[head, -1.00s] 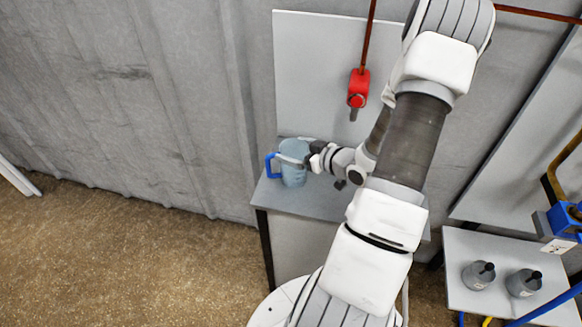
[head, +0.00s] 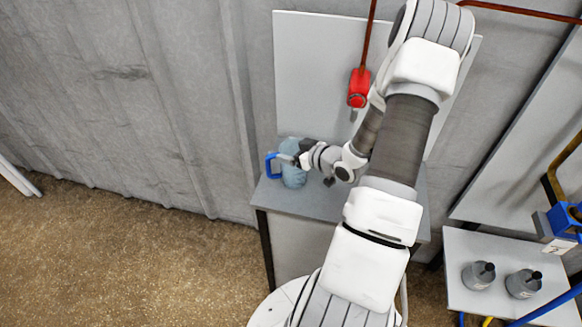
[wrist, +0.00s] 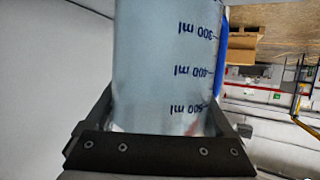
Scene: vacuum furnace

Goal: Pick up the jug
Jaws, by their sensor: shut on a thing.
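The jug (head: 295,176) is a translucent light-blue measuring jug with a blue handle (head: 271,165) on its left side in the head view. It appears upright at the left end of a grey bench. In the wrist view the jug (wrist: 165,65) fills the middle, with dark volume marks on its side. My gripper (head: 290,158) reaches it from the right and is shut on its body. In the wrist view a finger shows on each side of the jug. I cannot tell whether the jug's base touches the bench.
The grey bench (head: 345,204) has a backboard (head: 310,60) behind it. A red fitting (head: 359,88) on a pipe hangs over the bench. Two grey bottles (head: 479,275) stand on a lower table (head: 460,247) at the right. The floor at the left is clear.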

